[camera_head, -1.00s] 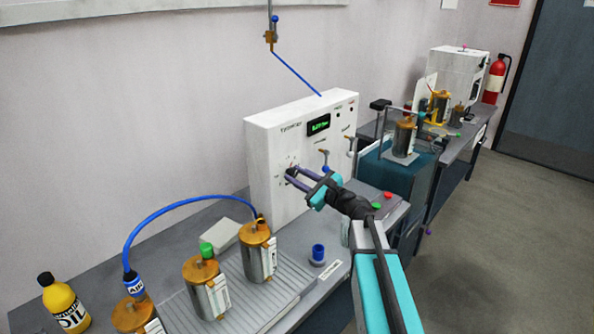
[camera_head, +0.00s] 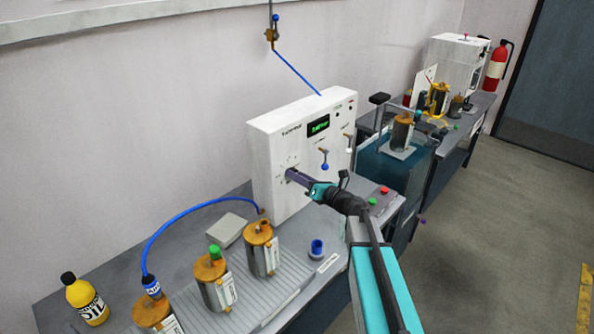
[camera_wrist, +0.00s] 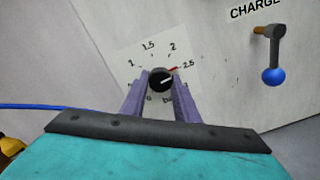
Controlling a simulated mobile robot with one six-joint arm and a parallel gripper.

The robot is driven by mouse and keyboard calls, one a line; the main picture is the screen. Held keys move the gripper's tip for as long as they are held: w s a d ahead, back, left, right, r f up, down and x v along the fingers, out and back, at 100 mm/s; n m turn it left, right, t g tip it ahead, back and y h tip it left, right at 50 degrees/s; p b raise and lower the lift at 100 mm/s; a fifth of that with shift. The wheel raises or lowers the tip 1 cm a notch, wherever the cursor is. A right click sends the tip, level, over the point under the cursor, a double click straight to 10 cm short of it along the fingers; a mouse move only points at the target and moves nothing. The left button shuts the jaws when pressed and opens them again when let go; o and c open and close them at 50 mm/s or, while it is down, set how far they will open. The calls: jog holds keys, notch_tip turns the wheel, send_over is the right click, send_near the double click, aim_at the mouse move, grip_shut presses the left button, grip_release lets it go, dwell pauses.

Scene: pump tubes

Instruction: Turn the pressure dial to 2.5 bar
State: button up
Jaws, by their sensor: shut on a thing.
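The pressure dial (camera_wrist: 160,80) is a black round knob on a white scale plate, seen in the wrist view. Its red and white pointer (camera_wrist: 171,72) lies toward the 2.5 mark (camera_wrist: 188,65). My gripper (camera_wrist: 160,84) is shut on the dial, with one purple finger on each side of it. In the head view my gripper (camera_head: 289,174) reaches the front of the white panel (camera_head: 275,150), and its fingers hide the dial there. The panel has a green lit display (camera_head: 318,125), too blurred to read.
A lever with a blue ball (camera_wrist: 272,75) sits right of the dial under the label CHARGE. Several metal cylinders (camera_head: 216,290) with brass tops stand on the bench front left. A blue cup (camera_head: 317,247) stands below my arm. An oil bottle (camera_head: 86,301) stands far left.

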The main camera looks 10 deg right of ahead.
jog(key=shift+m+p, duration=0.4)
jog(key=shift+m, duration=0.1)
jog(key=o, duration=1.1)
jog(key=shift+c, duration=0.2)
jog(key=shift+s, duration=0.1)
jog(key=b+v, duration=0.4)
jog(key=v, duration=0.9)
jog(key=shift+s+d, duration=0.2)
jog(key=shift+s, duration=0.05)
